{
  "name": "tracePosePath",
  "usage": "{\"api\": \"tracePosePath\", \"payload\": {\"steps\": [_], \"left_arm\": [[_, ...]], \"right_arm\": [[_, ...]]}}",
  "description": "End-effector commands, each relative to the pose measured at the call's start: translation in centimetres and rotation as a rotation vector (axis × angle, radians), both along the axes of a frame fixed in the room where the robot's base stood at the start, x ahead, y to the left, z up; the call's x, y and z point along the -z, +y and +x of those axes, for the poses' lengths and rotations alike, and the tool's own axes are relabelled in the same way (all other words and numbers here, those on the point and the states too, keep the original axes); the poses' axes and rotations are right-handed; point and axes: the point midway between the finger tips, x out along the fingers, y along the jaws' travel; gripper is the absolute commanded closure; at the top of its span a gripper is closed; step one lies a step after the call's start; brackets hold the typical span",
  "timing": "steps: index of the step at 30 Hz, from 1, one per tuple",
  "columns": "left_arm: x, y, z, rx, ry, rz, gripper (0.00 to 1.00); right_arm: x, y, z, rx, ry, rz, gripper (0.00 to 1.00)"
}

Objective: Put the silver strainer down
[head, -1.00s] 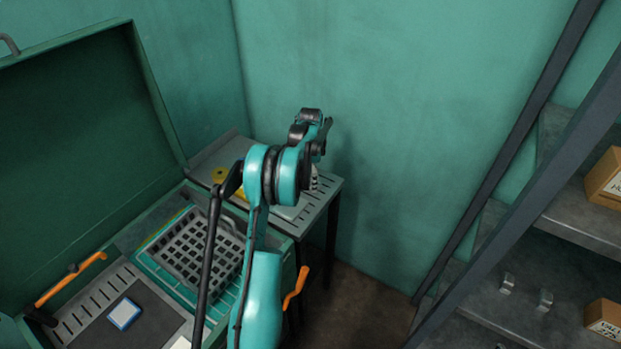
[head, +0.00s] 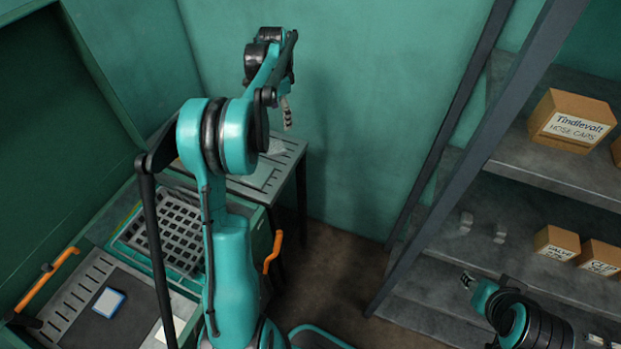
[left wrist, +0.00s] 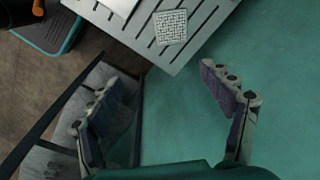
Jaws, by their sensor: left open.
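The silver strainer (left wrist: 172,26) appears to be the small square piece with a maze-like pattern, lying on the slotted grey side table (left wrist: 205,45) at the top of the left wrist view. My left gripper shows in that view (left wrist: 170,105), its two fingers wide apart with nothing between them. The strainer lies beyond the fingertips, apart from them.
Metal shelves with cardboard boxes (head: 572,120) stand at the right. Floor shows between table and shelves.

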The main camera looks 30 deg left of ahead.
Motion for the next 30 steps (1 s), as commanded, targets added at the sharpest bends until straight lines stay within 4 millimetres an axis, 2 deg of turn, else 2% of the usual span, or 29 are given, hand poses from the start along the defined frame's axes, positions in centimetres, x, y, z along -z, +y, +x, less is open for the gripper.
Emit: {"api": "tracePosePath", "payload": {"steps": [1,6,12,17,21,25,30], "left_arm": [[-1.7,-2.5,-0.8,-0.022,-0.026,0.008,0.20],[-5.7,-9.9,-4.3,-0.139,-0.139,0.021,0.20],[-7.8,-17.7,-10.4,-0.272,-0.277,-0.008,0.20],[-7.2,-22.8,-16.0,-0.377,-0.384,-0.064,0.20],[-5.3,-26.1,-20.5,-0.461,-0.465,-0.130,0.20],[-3.4,-27.9,-23.4,-0.519,-0.515,-0.187,0.20],[-2.0,-28.9,-25.0,-0.556,-0.545,-0.226,0.20]], "right_arm": [[0.0,0.0,0.0,0.000,0.000,0.000,0.60],[0.0,0.0,0.0,0.000,0.000,0.000,0.60],[0.0,0.0,0.0,0.000,0.000,0.000,0.60],[0.0,0.0,0.0,0.000,0.000,0.000,0.60],[0.0,0.0,0.0,0.000,0.000,0.000,0.60],[0.0,0.0,0.0,0.000,0.000,0.000,0.60],[0.0,0.0,0.0,0.000,0.000,0.000,0.60]]}}
